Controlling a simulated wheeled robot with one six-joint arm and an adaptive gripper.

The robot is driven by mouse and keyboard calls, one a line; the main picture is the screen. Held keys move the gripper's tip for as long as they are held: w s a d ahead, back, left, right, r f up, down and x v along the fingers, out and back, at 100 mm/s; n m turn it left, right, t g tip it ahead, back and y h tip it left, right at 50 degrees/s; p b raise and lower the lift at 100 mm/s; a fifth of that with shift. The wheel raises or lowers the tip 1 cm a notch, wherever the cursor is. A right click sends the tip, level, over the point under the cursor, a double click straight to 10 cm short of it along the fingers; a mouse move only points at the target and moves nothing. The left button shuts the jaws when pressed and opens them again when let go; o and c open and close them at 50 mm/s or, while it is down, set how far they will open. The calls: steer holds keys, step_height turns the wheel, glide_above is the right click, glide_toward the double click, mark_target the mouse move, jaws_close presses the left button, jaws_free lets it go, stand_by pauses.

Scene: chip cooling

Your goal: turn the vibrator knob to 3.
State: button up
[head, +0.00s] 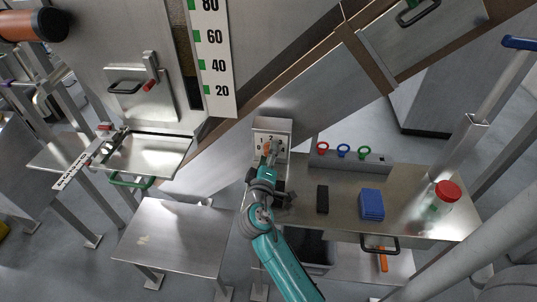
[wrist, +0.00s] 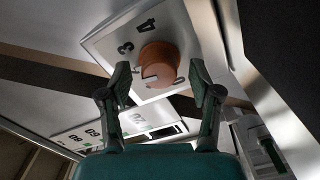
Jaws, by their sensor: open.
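The orange vibrator knob (wrist: 168,58) sits on a pale panel (wrist: 110,42) with black digits. In the wrist view 4 and 3 are readable; another digit by the knob's lower right is partly hidden. A pale mark shows on the knob's lower left part. In the head view the panel (head: 258,126) is a small box on the sloped chute, and my gripper (head: 271,153) is in front of it, hiding part of the knob. In the wrist view my gripper (wrist: 159,80) is open, with one finger on each side of the knob. I cannot tell whether they touch it.
A steel table (head: 335,210) right of my arm holds a black block (head: 322,199), a blue box (head: 371,204), a red-lidded jar (head: 443,197) and a rack with coloured rings (head: 343,154). A lower steel table (head: 175,235) on the left is mostly bare.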

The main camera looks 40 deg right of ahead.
steer(key=v, duration=1.1)
steer(key=shift+s+a, duration=0.2)
steer(key=shift+s, duration=0.05)
steer(key=n, duration=0.4)
steer(key=shift+w+d+n, duration=0.1)
steer(key=shift+n, duration=0.3)
steer(key=n, duration=0.3)
steer(key=shift+d+f+n, duration=0.1)
steer(key=shift+n, duration=0.2)
steer(key=n, duration=0.5)
steer(key=shift+w+d, duration=0.1)
steer(key=shift+d, duration=0.05)
steer(key=n, duration=0.4)
steer(key=shift+d+n, duration=0.1)
steer(key=shift+n, duration=0.2)
steer(key=x, duration=1.1)
steer(key=c, duration=1.1)
